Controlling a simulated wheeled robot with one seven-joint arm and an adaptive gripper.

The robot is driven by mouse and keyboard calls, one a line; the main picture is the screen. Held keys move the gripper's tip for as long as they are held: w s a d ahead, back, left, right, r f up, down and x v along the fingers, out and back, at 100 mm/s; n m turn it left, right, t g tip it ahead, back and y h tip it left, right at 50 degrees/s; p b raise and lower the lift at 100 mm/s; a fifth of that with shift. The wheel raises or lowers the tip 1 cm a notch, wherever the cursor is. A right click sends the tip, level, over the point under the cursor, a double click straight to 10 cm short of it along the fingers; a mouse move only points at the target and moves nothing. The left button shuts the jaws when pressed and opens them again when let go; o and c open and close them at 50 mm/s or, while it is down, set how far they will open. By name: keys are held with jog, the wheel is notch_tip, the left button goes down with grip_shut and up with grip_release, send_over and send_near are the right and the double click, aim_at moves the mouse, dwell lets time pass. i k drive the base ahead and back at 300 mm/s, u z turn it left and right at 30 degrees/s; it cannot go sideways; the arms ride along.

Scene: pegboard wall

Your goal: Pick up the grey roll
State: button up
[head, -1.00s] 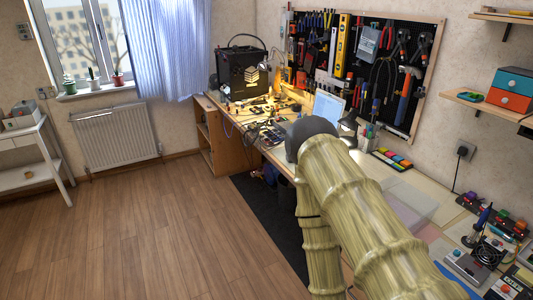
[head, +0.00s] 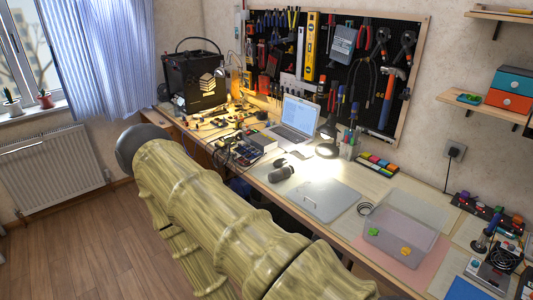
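A small grey ring-shaped roll (head: 365,208) lies on the workbench (head: 335,238), between a flat grey laptop-like plate (head: 317,201) and a clear plastic box (head: 400,232). It is small, and I cannot be sure it is the task's grey roll. A dark grey rounded object (head: 281,173) also lies on the bench, left of the plate; I cannot tell exactly what it is. My arm crosses the lower left and middle of the head view, in front of the bench's near edge. My gripper is not in view.
An open laptop (head: 294,119), a lit lamp (head: 328,140) and a pen holder (head: 349,145) stand behind. A black printer (head: 195,77) is at the far end. Electronics (head: 495,262) crowd the right end.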

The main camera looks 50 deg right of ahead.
aim_at(284, 172)
jog(key=z, duration=0.5)
jog(key=i, duration=0.85)
jog(key=z, duration=0.75)
